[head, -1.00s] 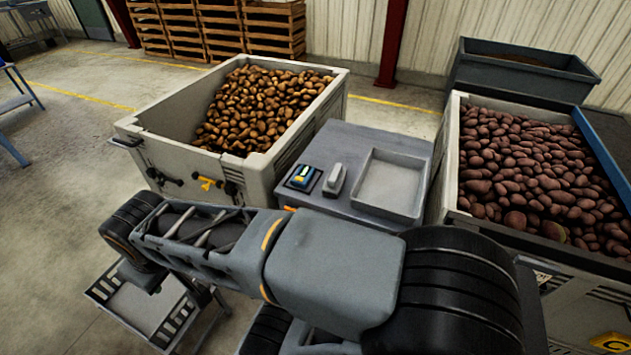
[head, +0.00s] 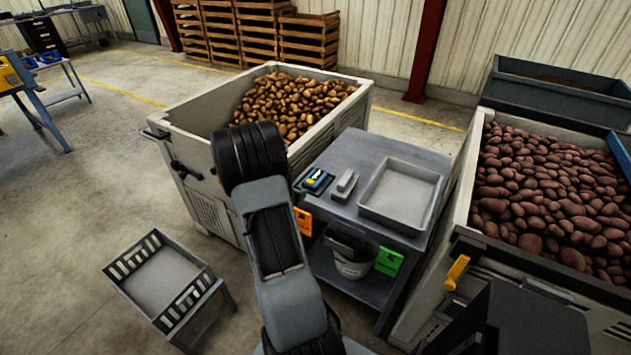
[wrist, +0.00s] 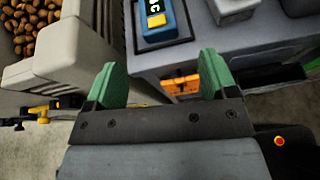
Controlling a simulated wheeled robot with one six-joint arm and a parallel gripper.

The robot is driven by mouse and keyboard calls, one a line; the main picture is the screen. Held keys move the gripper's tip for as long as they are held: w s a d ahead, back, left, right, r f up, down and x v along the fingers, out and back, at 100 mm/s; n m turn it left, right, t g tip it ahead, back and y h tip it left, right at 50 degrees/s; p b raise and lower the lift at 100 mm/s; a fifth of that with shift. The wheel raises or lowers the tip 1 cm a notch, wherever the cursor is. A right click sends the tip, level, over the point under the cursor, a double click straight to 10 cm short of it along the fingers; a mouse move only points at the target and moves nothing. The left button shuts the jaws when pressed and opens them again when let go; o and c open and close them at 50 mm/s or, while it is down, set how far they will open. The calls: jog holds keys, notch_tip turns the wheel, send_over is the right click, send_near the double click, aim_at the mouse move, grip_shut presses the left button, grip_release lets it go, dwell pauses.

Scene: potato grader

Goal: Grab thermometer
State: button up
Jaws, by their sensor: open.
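The thermometer looks like a small blue device with a yellow part, lying on a dark pad on top of the grey cart (head: 352,147), near its left edge; it shows in the head view (head: 316,180). In the wrist view the thermometer (wrist: 160,18) is at the top centre, with a dark display marked "C". My gripper (wrist: 160,78) has two green fingers spread apart with nothing between them. The thermometer lies beyond the fingertips, roughly in line with the gap.
A grey handheld item (head: 345,184) lies just right of the thermometer, then a shallow tray (head: 436,195). A bin of brown potatoes (head: 205,178) stands left of the cart, a bin of red potatoes (head: 470,190) right. An orange tag (head: 303,222) hangs on the cart's front.

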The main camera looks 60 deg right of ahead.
aim_at(311, 180)
jog(key=shift+n, duration=0.7)
jog(key=x, duration=0.6)
jog(key=f+p+x, duration=0.1)
jog(key=x, duration=0.2)
jog(key=shift+w, duration=0.1)
jog(key=shift+w+p+x, duration=0.15)
jog(key=shift+p+x, duration=0.3)
jog(key=shift+x, duration=1.1)
jog(key=shift+w+p+x, duration=0.1)
jog(key=shift+p+x, duration=0.3)
jog(key=shift+x, duration=1.15)
jog(key=shift+r, duration=0.1)
jog(key=c, duration=0.7)
jog(key=shift+r, duration=0.1)
jog(key=shift+c, duration=0.2)
